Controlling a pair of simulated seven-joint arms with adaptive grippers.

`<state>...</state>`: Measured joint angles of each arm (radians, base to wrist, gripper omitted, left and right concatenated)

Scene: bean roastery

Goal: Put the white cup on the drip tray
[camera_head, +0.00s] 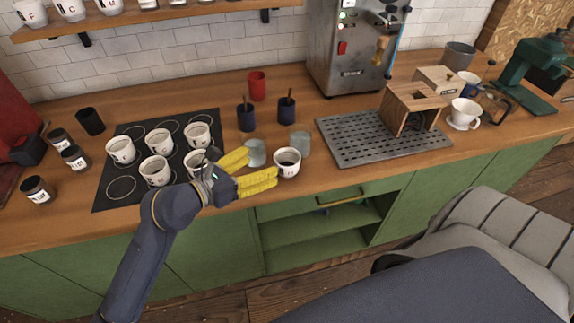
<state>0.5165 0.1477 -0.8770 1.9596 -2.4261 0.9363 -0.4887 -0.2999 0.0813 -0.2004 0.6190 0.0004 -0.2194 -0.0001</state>
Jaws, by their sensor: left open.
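A white cup (288,163) with dark contents stands upright near the counter's front edge. My left gripper (262,167), with yellow fingers, is open just left of this cup, its fingertips pointing at it. Whether the lower fingertip touches the cup I cannot tell. The drip tray (350,145), a grey perforated plate, lies on the counter to the right of the cup. A wooden box stands on its right part. Several other white cups stand on a black mat at left, one partly hidden by my gripper. My right gripper is not in view.
Two clear glasses (299,143) stand close behind the cup, one beside my upper finger. Dark blue cups (246,118) and a red cup (257,86) are farther back. The wooden box (412,106) and a white cup on a saucer (465,114) are at right. The tray's left part is bare.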

